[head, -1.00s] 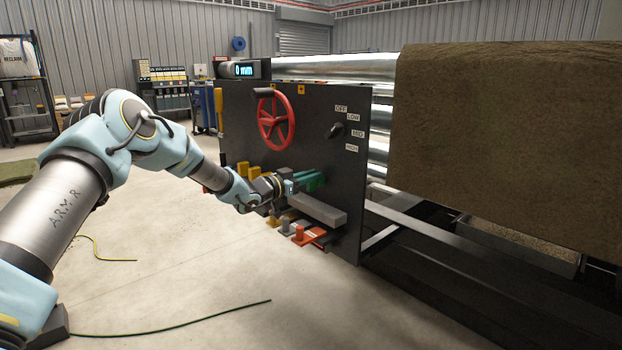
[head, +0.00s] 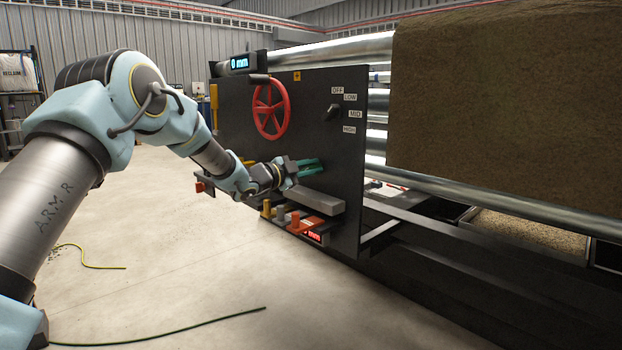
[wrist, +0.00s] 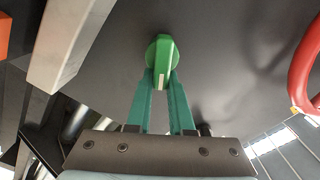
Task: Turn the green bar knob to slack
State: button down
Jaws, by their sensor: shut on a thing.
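The green bar knob (wrist: 162,60) is mounted on the dark panel (head: 225,135), with a pale line on its bar. In the wrist view the bar stands nearly vertical in the picture, tilted slightly. My gripper (wrist: 161,80) has its two teal fingers converging on the lower end of the bar, one on each side, shut on it. In the head view my gripper (head: 318,165) reaches the panel below the red handwheel, and its fingers largely hide the knob. I see no slack label.
The red handwheel (head: 270,108) is above my gripper. A grey bar (head: 318,202) juts out below it, with orange and grey pedals (head: 305,225) lower down. A black selector (head: 333,112) with OFF, LOW, MID and HIGH labels is to the right. A display (head: 240,63) reads 0 mm.

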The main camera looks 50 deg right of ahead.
jog(key=f+m+b, duration=0.1)
jog(key=m+b, duration=0.3)
jog(key=b, duration=0.1)
jog(key=shift+s+f, duration=0.1)
jog(key=shift+f, duration=0.3)
jog(key=shift+a+m+b, duration=0.1)
jog(key=shift+m+b, duration=1.25)
jog(key=shift+m, duration=0.15)
jog(key=c, duration=0.8)
grip_release()
jog(key=shift+r, duration=0.1)
jog(key=a+p, duration=0.1)
jog(key=a, duration=0.9)
jog(key=shift+w+a+p, duration=0.3)
jog(key=shift+a, duration=0.05)
